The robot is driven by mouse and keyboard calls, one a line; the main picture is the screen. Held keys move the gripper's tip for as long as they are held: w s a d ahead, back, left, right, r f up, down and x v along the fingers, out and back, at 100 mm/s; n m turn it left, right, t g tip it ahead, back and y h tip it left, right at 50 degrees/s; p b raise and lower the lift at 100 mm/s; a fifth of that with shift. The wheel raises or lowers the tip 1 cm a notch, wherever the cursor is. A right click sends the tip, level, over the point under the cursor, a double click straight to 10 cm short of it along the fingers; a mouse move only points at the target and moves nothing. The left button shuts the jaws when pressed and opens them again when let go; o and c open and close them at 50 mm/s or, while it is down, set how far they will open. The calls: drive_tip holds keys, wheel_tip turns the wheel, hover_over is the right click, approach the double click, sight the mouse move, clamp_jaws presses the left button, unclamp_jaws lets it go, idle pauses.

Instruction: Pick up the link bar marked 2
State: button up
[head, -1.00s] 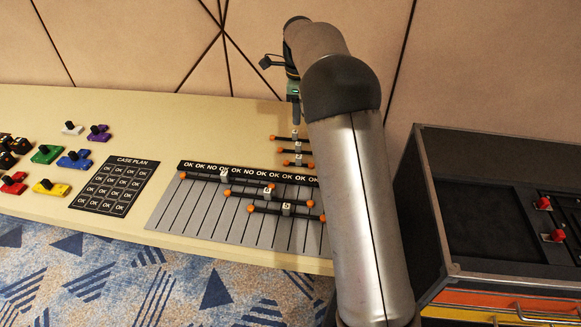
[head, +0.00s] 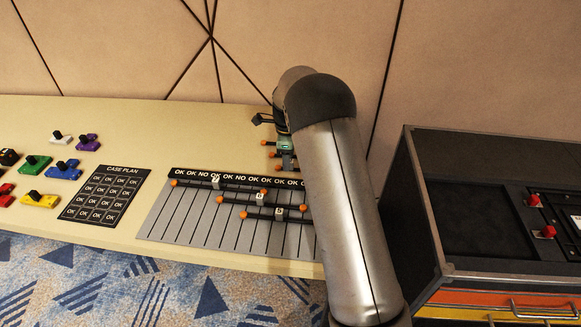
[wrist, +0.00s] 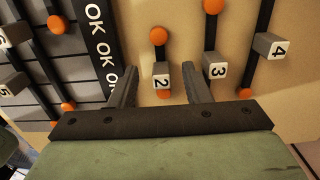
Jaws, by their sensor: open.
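The link bar marked 2 (wrist: 161,76) is a dark bar with orange ball ends and a grey numbered block, lying on the cream table. In the wrist view my gripper (wrist: 158,66) is open, with one finger on each side of this bar. The block is between the fingers, and I see no grip on it. In the head view my gripper (head: 286,147) is low over the small bars behind the striped board, mostly covering them. I cannot tell from there which bar is which.
The link bar marked 3 (wrist: 217,70) lies close beside my right finger, and bar 4 (wrist: 270,45) lies beyond it. The striped board (head: 175,222) holds bars 5, 6 and 7. A CASE PLAN card (head: 104,195) and coloured switches lie left. A dark case (head: 470,150) stands right.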

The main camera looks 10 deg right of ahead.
drive_tip(key=shift+f, duration=0.9)
clamp_jaws()
drive_tip(key=shift+r, duration=0.15)
